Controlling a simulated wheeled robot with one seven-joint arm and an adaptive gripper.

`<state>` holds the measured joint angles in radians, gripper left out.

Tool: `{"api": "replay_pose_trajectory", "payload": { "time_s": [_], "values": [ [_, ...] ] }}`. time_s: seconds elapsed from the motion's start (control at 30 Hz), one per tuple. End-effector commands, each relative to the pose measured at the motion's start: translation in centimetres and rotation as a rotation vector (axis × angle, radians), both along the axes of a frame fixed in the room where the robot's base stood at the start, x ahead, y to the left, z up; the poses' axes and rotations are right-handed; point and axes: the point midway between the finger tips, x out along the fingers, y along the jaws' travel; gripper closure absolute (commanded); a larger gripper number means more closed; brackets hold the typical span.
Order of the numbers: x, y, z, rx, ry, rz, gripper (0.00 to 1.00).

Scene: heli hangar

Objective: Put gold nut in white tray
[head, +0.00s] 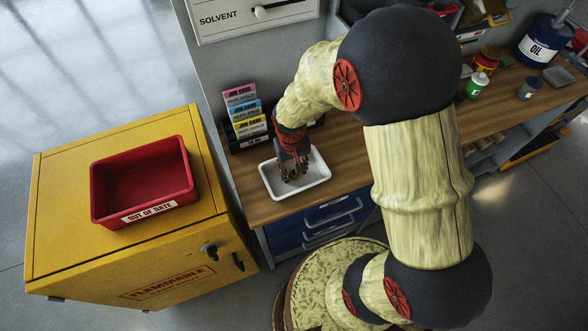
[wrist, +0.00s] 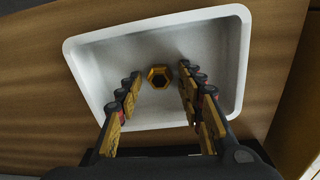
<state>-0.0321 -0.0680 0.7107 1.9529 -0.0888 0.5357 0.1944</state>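The white tray (head: 318,181) stands on the wooden bench, near its left end. In the wrist view the tray (wrist: 90,75) fills most of the picture, and the gold nut (wrist: 151,81) shows inside its outline, between and beyond my fingertips. The nut appears to be in the tray, clear of both fingers; its exact height is hard to tell. My gripper (wrist: 158,88) is open, pointing down over the tray, with a gap on each side of the nut. In the head view my gripper (head: 292,172) is over the tray, and the nut cannot be made out there.
A rack of coloured job cards (head: 243,113) stands just behind the tray. A red out-of-date bin (head: 180,190) sits on the yellow flammable cabinet (head: 60,237) to the left. A green-and-white bottle (head: 477,86) and an oil can (head: 543,42) stand farther right on the bench.

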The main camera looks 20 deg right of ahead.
Motion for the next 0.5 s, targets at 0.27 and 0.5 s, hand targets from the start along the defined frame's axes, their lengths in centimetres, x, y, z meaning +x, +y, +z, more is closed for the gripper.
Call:
{"api": "replay_pose_trajectory", "payload": {
  "time_s": [0.27, 0.5],
  "values": [
    [0.0, 0.0, 0.0, 0.000, 0.000, 0.000, 0.60],
    [0.1, 0.1, 2.4, 0.001, -0.004, 0.000, 0.60]
  ]
}}
